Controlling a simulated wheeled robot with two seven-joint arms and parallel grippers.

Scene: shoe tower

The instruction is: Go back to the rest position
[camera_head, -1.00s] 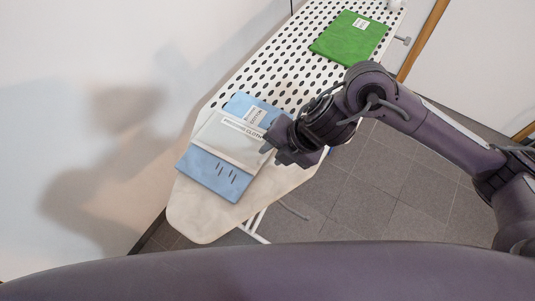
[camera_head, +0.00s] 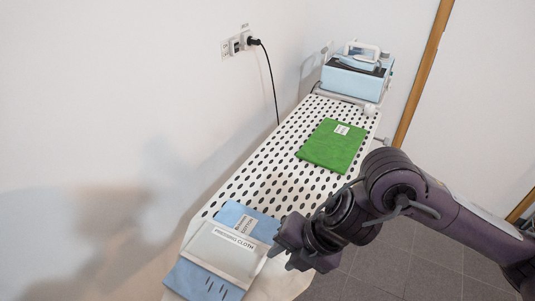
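My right gripper (camera_head: 283,256) hangs over the near right part of the ironing board (camera_head: 272,186). It is beside the right edge of the pressing cloth (camera_head: 222,250), and I cannot tell whether they touch. Its fingers are small and partly hidden by the wrist, so their opening is unclear. The pale grey pressing cloth lies flat on a blue folded cloth (camera_head: 250,222), whose printed label shows at the far end. My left gripper is not in view.
A green folded cloth (camera_head: 332,146) with a white label lies farther along the board. An iron (camera_head: 360,52) sits on a light blue box-shaped base (camera_head: 350,80) at the far end. A wall socket (camera_head: 236,45) holds a black plug and cord. Grey floor lies right of the board.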

